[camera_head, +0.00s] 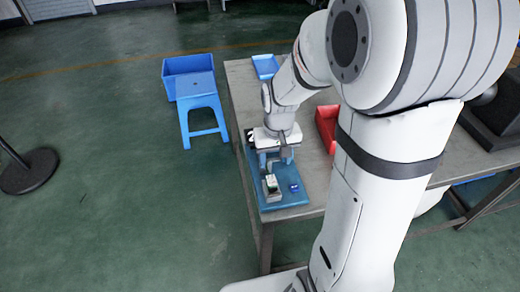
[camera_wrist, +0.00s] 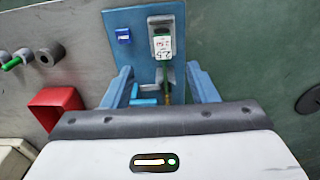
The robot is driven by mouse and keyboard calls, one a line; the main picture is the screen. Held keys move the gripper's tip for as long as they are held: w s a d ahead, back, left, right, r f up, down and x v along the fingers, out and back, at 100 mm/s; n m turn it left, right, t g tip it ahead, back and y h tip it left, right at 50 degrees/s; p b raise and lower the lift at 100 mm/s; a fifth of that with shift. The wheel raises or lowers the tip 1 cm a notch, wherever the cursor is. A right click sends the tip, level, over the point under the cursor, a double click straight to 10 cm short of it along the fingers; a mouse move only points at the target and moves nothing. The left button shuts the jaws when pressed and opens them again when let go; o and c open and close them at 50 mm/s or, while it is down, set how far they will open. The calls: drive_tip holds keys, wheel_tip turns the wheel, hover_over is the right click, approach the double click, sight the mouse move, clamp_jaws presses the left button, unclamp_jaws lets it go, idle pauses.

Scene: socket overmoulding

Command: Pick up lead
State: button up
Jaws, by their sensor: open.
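A thin green and brown strand, which looks like the lead (camera_wrist: 166,84), runs down from a grey holder (camera_wrist: 163,22) with a white numbered label, towards my gripper's body. Its lower end is hidden by the gripper body. My gripper (camera_wrist: 159,72) is open, with one blue finger on each side of the strand and clear gaps between. In the head view my gripper (camera_head: 276,160) is over the blue board (camera_head: 268,206) at the table's near left corner. The holder (camera_head: 272,186) stands on that board; the lead itself is too small to tell there.
A small blue block (camera_head: 294,187) sits on the board beside the holder. A red bin (camera_head: 326,129) and a blue tray (camera_head: 265,67) are on the grey table (camera_head: 240,85). A blue stool (camera_head: 200,103) and blue crate (camera_head: 187,68) stand on the floor to the left.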

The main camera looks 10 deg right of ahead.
hover_over(271, 179)
drive_tip(key=f, duration=0.5)
drive_tip(key=shift+s+d+f, duration=0.2)
drive_tip(key=shift+s+f, duration=0.2)
drive_tip(key=shift+w+a+f, duration=0.1)
drive_tip(key=shift+w+f, duration=0.05)
drive_tip(key=shift+f, duration=0.75)
drive_tip(key=shift+w+a+f, duration=0.1)
drive_tip(key=shift+w+f, duration=0.05)
drive_tip(key=shift+f, duration=0.7)
drive_tip(key=shift+w+f, duration=0.15)
drive_tip(key=shift+f, duration=0.75)
clamp_jaws()
drive_tip(key=shift+r, duration=0.1)
